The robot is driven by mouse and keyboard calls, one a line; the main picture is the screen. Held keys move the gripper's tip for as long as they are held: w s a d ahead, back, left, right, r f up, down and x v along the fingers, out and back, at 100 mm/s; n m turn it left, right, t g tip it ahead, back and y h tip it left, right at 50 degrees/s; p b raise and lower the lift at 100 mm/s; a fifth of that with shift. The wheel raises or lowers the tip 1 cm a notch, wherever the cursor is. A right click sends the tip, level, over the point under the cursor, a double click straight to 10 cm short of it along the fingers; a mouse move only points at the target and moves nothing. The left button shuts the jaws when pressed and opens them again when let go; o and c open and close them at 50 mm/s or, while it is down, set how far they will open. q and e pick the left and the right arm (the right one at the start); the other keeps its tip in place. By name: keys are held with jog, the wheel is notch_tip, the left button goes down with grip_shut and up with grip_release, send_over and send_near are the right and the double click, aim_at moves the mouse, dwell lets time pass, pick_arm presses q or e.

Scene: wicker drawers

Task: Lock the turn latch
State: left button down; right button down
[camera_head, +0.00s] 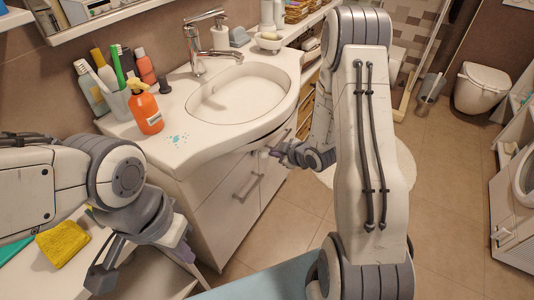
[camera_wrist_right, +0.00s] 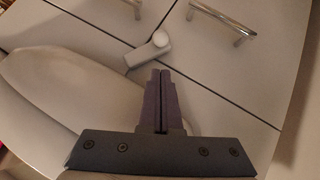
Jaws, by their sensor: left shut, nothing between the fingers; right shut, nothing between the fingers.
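The turn latch (camera_wrist_right: 148,50) is a small light-grey lever with a round pivot on the pale cabinet front (camera_wrist_right: 235,75). In the right wrist view its arm points down and left from the pivot, lying beside the crossing of the panel seams. My right gripper (camera_wrist_right: 160,74) is shut and empty, its tips just below the latch in that view; I cannot tell whether they touch it. In the head view the right gripper (camera_head: 275,153) is at the cabinet front below the basin, and I cannot make out the latch there. My left gripper (camera_head: 185,252) is shut and empty, low at the left.
Metal bar handles (camera_wrist_right: 222,22) stick out of the cabinet near the latch; one also shows in the head view (camera_head: 247,186). The washbasin top (camera_head: 205,140) overhangs the front. A yellow cloth (camera_head: 63,243) lies near my left arm. Open floor lies to the right.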

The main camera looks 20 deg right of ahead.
aim_at(257, 152)
jog(key=x, duration=0.9)
jog(key=shift+w+a, duration=0.1)
jog(key=shift+w, duration=0.1)
jog(key=shift+f+b, duration=0.1)
jog(key=shift+b, duration=0.25)
